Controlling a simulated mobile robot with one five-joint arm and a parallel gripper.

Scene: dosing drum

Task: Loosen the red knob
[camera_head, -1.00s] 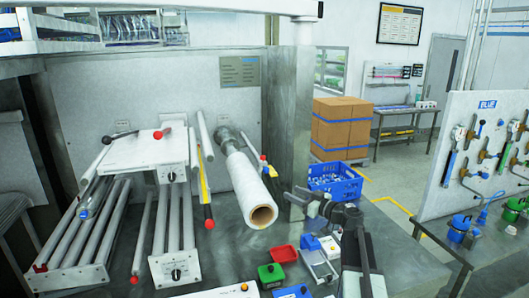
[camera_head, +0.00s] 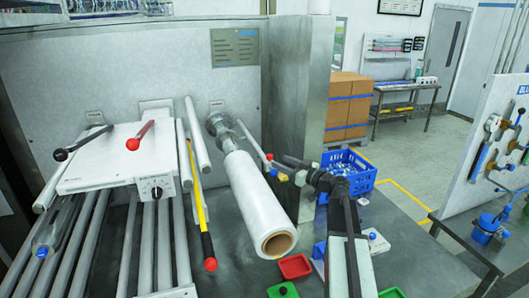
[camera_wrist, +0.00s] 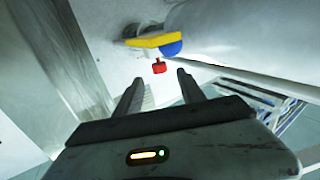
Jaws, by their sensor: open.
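A small red knob (camera_head: 269,157) sits by a thin rod behind the white roll (camera_head: 262,205) in the head view. In the wrist view the red knob (camera_wrist: 159,66) shows ahead of my gripper (camera_wrist: 154,75), roughly centred between the two fingers. A yellow bar with a blue end (camera_wrist: 165,43) is just above it in that picture. In the head view my gripper (camera_head: 289,169) reaches from the right, its fingers pointing left toward the knob. The fingers are apart and hold nothing. I cannot tell the exact gap to the knob.
A yellow bar with a red ball (camera_head: 200,215) leans nearby. A blue crate (camera_head: 352,172) is behind my arm. Red (camera_head: 295,266) and green trays lie in front.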

